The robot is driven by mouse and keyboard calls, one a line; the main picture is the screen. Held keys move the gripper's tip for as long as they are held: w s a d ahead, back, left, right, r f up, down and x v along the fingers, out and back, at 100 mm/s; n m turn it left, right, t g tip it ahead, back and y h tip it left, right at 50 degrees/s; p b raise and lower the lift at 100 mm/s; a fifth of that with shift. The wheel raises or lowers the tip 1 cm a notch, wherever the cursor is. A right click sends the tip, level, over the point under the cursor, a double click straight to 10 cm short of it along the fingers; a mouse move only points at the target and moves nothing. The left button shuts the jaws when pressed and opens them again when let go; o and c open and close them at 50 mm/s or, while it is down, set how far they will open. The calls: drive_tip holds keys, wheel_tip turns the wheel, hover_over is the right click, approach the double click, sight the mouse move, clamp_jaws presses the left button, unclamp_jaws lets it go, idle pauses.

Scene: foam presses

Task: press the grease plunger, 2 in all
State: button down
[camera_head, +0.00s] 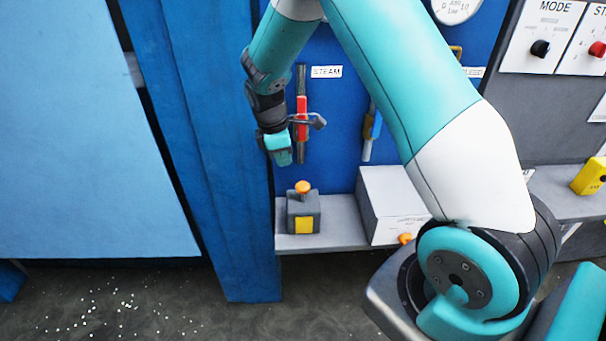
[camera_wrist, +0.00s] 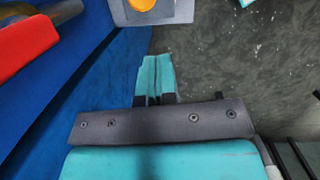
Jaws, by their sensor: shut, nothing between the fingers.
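The plunger is an orange knob (camera_head: 303,186) on a small dark grey box with a yellow label (camera_head: 304,225), standing on the grey shelf. I take this to be the grease plunger. Its orange top (camera_wrist: 142,4) also shows at the top edge of the wrist view, partly cut off. My gripper (camera_head: 284,160) points down above the box and a little to its left, with a clear gap to the knob. In the wrist view the teal fingers (camera_wrist: 154,60) are shut together with nothing between them.
A red-handled steam valve (camera_head: 301,128) on the blue wall is right beside my wrist. A blue-handled pipe (camera_head: 372,128) is further right. A white box (camera_head: 390,200) stands on the shelf (camera_head: 335,238) right of the plunger. A blue upright (camera_head: 240,200) is on the left.

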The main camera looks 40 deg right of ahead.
sight(301, 185)
drive_tip(key=shift+n+g+h, duration=0.3)
drive_tip(key=shift+n+h, duration=0.1)
drive_tip(key=d+f, duration=0.1)
drive_tip(key=w+d+f, duration=0.1)
drive_tip(key=d, duration=0.1)
drive_tip(key=shift+d+f, duration=0.15)
drive_tip(key=shift+f, duration=0.2)
drive_tip(key=shift+s, duration=0.1)
drive_tip(key=b+x, duration=0.5)
drive_tip(key=x, duration=0.2)
drive_tip(key=shift+f, duration=0.1)
